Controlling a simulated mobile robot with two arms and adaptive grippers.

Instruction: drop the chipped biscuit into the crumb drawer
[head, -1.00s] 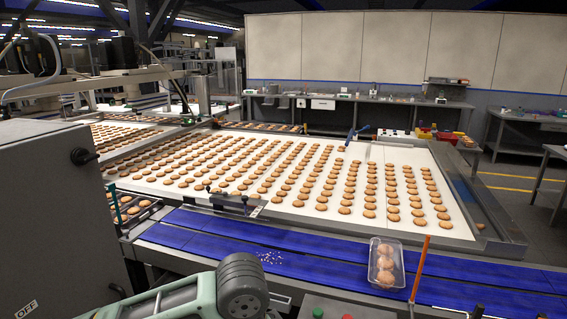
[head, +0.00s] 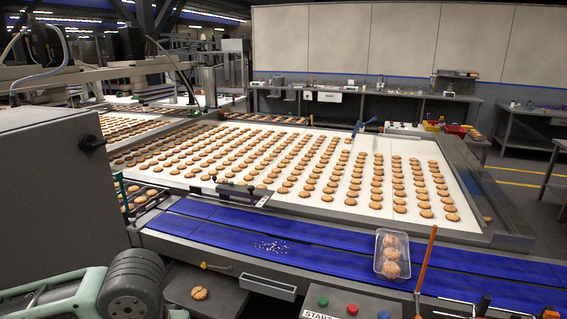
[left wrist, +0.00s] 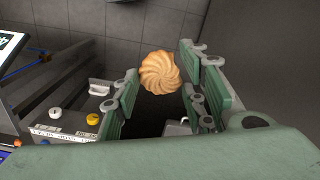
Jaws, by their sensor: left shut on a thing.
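My left gripper (left wrist: 158,95) is shut on a round, swirled golden biscuit (left wrist: 163,73), seen between its green fingers in the left wrist view; no chip shows on the visible face. In the head view only my left wrist shows at the lower left; its fingers are out of sight. Another biscuit (head: 199,293), with dark lines like cracks, lies on a dark grey surface below the blue belt. A grey open-topped drawer or tray (head: 268,287) sticks out at the machine's front; I cannot tell if it is the crumb drawer. My right gripper is not in view.
A blue belt (head: 330,256) crosses the front, with crumbs (head: 271,246) on it and a clear tray (head: 378,262) of biscuits. A yellow handle (head: 215,267) and orange post (head: 427,262) stick out. A button panel (head: 350,306) stands in front. Rows of biscuits fill the white conveyor.

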